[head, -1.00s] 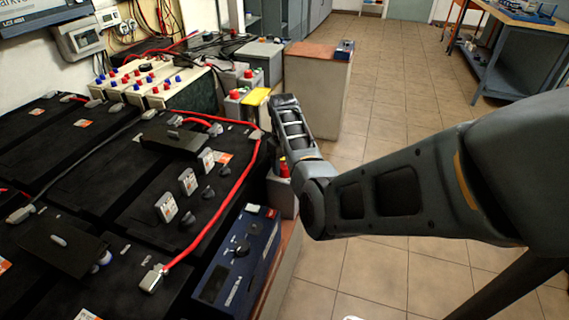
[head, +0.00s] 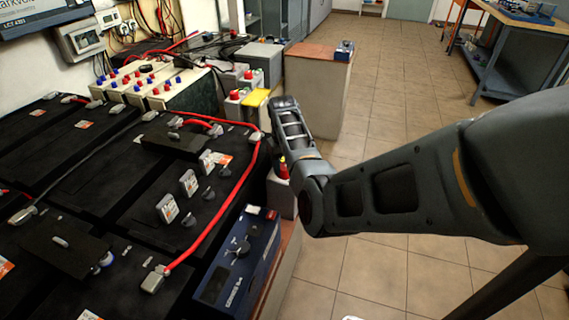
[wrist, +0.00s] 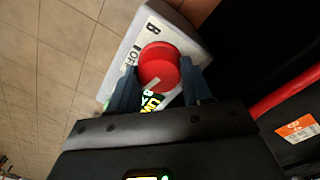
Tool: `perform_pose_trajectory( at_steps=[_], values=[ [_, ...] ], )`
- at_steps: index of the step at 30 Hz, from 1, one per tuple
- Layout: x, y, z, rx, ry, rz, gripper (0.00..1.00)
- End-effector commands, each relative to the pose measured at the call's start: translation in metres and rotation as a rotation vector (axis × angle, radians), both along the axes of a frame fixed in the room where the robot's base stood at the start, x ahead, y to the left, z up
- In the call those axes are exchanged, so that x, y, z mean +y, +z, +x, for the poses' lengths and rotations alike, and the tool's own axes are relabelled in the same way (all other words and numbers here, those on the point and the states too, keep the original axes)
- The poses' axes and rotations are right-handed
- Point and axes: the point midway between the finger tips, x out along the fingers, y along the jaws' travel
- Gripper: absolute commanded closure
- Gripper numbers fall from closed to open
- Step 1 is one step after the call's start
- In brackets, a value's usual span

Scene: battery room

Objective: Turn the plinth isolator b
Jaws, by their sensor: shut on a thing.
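The isolator is a pale grey box marked B (wrist: 190,28) in the wrist view, with a round red knob (wrist: 158,62) on its face. A white line shows near the knob's lower edge. Part of the word OFF and a yellow label show beside it. My gripper (wrist: 160,82) is shut on the red knob, one finger at each side. In the head view a grey box (head: 283,198) with a red and yellow top stands just left of my arm, partly hidden by it. My gripper's fingers cannot be made out there.
Black batteries (head: 85,145) with a red cable (head: 215,222) fill the left. A blue instrument box (head: 238,262) stands at their near right edge. Other red-knobbed boxes (head: 235,110) stand farther back. Tiled floor (head: 390,110) is clear to the right, up to a workbench (head: 515,50).

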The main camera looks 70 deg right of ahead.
Motion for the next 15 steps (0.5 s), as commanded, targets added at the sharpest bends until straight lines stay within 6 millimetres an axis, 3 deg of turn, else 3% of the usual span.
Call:
perform_pose_trajectory(
  at_steps=[15],
  values=[
    [-0.0007,0.0012,0.0002,0.000,-0.485,0.000,0.81]
  ],
)
